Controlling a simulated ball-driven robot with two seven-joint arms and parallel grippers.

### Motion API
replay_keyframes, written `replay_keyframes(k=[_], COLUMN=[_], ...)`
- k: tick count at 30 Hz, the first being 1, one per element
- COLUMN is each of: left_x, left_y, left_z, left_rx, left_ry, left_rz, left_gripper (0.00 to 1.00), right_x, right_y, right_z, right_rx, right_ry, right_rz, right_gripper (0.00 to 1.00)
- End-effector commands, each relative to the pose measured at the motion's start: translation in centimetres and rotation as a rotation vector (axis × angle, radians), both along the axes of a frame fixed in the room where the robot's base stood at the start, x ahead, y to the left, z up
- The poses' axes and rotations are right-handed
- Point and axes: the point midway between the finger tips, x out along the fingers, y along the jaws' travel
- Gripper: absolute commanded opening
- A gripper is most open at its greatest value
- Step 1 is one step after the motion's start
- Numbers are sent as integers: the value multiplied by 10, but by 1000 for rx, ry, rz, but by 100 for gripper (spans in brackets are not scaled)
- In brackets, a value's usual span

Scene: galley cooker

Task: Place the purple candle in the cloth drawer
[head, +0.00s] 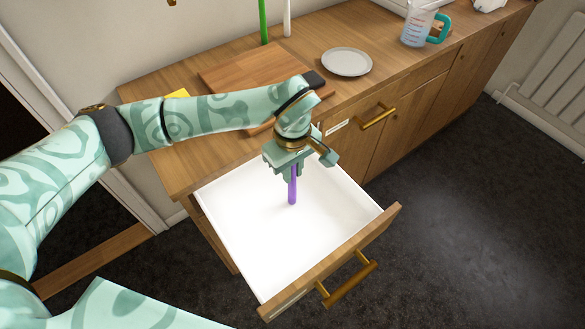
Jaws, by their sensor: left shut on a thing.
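The purple candle (292,190) is a thin stick held upright, pointing down into the open drawer. My left gripper (291,166) is shut on its upper part, above the white inside of the drawer. The drawer (325,239) is pulled out and otherwise looks empty; its wooden front has a brass handle. I cannot tell whether the candle's lower end touches the drawer floor. A label next to the drawer's handle is too small to read. My right gripper is not in view.
On the counter (380,64) are a wooden board (246,77), a grey plate (346,62), a measuring jug (419,25) with a teal handle, a green candle (263,22) and a white candle (287,18). Dark floor lies clear at right.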

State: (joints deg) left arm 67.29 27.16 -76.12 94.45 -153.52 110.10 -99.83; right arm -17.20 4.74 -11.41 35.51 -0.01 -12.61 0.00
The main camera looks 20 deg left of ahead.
Motion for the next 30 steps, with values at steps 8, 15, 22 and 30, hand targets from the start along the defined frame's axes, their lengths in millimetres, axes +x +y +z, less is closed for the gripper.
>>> replay_keyframes(k=[8, 15, 22, 30], left_x=[0, 0, 1, 1], left_y=[0, 0, 0, 0], left_z=[-2, -2, 31, 94], left_rx=[1, 0, 0, 1], left_ry=[-1, 0, -8, -7], left_rz=[0, 0, 0, 1], left_gripper=[38, 38, 38, 38], right_x=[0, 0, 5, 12], right_y=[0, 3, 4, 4], right_z=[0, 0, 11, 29], right_rx=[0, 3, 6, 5], right_ry=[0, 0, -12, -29], right_rz=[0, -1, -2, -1], right_gripper=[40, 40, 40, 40])
